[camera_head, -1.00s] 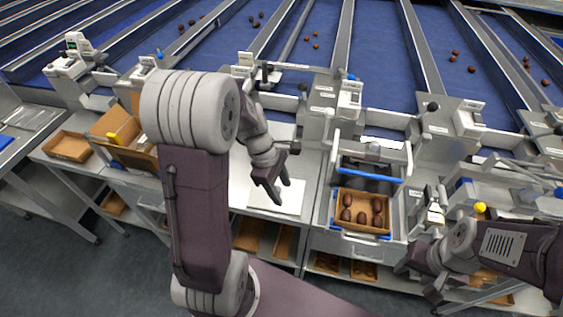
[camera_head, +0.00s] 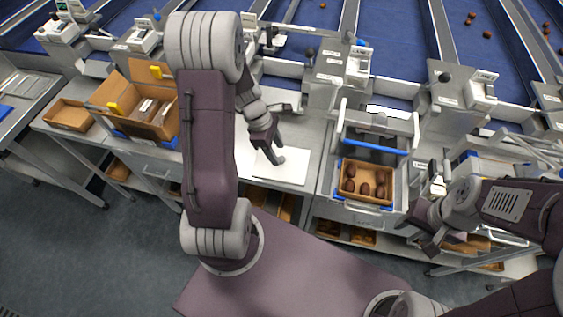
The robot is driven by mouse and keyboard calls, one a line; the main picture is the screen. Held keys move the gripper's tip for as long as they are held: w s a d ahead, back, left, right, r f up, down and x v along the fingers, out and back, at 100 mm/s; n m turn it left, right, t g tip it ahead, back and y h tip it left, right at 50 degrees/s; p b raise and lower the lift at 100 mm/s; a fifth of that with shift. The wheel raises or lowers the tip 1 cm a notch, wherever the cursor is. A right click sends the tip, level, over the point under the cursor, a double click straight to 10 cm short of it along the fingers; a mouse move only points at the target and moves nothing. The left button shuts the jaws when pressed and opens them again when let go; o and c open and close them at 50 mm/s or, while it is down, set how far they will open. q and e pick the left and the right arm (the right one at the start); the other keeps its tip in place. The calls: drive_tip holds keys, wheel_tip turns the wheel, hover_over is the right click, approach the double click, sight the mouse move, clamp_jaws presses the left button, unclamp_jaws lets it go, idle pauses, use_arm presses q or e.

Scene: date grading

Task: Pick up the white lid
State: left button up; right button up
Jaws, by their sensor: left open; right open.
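The white lid (camera_head: 294,175) is a flat, thin white rectangle lying on the grey worktop in the middle of the view. My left gripper (camera_head: 274,156) is open and points down over the lid's upper left part. My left arm and fingers hide some of the lid's left side. I cannot tell whether the fingertips touch it. My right gripper (camera_head: 428,243) is open and empty, low at the right in front of the bench, well away from the lid.
A small carton with dates (camera_head: 343,190) sits in a blue and grey holder right of the lid. An open cardboard box (camera_head: 103,93) and a shallow brown tray (camera_head: 68,117) stand at the left. Blue sorting lanes (camera_head: 393,40) run behind.

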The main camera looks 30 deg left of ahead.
sight(281, 158)
use_arm(q)
drive_tip(key=x, duration=0.3)
drive_tip(key=shift+d+b, duration=0.1)
drive_tip(key=shift+b, duration=0.2)
drive_tip(key=shift+w+f, duration=0.25)
drive_tip(key=shift+f, duration=0.05)
drive_tip(key=shift+s+r, duration=0.1)
drive_tip(key=shift+s, duration=0.05)
drive_tip(key=c, duration=0.9)
clamp_jaws()
